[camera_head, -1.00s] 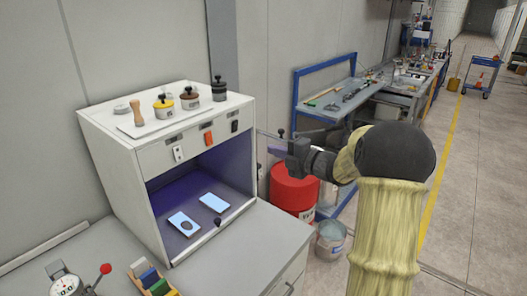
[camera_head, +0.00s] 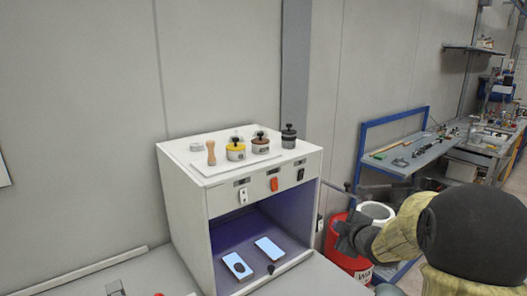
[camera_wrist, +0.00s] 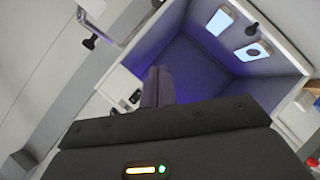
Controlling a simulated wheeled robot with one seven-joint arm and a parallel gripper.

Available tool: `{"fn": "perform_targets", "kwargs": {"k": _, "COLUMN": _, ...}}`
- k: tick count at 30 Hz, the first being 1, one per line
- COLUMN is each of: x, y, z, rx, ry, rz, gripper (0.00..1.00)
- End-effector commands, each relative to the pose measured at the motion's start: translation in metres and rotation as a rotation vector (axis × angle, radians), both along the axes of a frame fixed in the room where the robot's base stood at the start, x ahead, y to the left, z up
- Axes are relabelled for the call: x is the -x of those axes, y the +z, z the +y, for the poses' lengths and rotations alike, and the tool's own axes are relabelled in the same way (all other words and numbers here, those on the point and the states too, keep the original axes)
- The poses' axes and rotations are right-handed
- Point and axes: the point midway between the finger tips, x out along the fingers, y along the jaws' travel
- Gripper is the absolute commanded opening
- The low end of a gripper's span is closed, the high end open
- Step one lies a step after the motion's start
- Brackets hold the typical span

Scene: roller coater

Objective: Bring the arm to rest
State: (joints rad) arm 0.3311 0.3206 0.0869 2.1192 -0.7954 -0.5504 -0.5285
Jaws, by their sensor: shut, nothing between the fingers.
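My gripper (camera_head: 342,230) is in the head view to the right of the white cabinet, in front of the red drum. It looks apart from both. In the wrist view its two fingers (camera_wrist: 157,86) lie together, shut and empty, pointing toward the cabinet's violet-lit inside. My arm is bent, its dark rounded joint and yellowish sleeves at the lower right of the head view. The fingertips are small and hard to make out there.
The white cabinet (camera_head: 188,212) stands open-fronted on a grey bench, with two pale plates inside, one dark-spotted. Several lidded jars and a wooden-handled tool sit on top. A red drum (camera_head: 345,263) stands right of it. A blue-framed workbench (camera_head: 363,150) is behind.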

Motion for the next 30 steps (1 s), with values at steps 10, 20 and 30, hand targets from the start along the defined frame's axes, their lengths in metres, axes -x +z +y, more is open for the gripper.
{"fn": "perform_targets", "kwargs": {"k": 10, "x": 0.145, "y": -0.076, "z": 0.028, "rx": -0.393, "ry": -0.597, "rz": 0.544, "gripper": 0.0}}
{"fn": "perform_targets", "kwargs": {"k": 20, "x": 0.271, "y": -0.111, "z": 0.064, "rx": -0.608, "ry": -0.982, "rz": 0.904, "gripper": 0.0}}
{"fn": "perform_targets", "kwargs": {"k": 30, "x": 0.273, "y": -0.112, "z": 0.065, "rx": -0.612, "ry": -0.991, "rz": 0.912, "gripper": 0.0}}
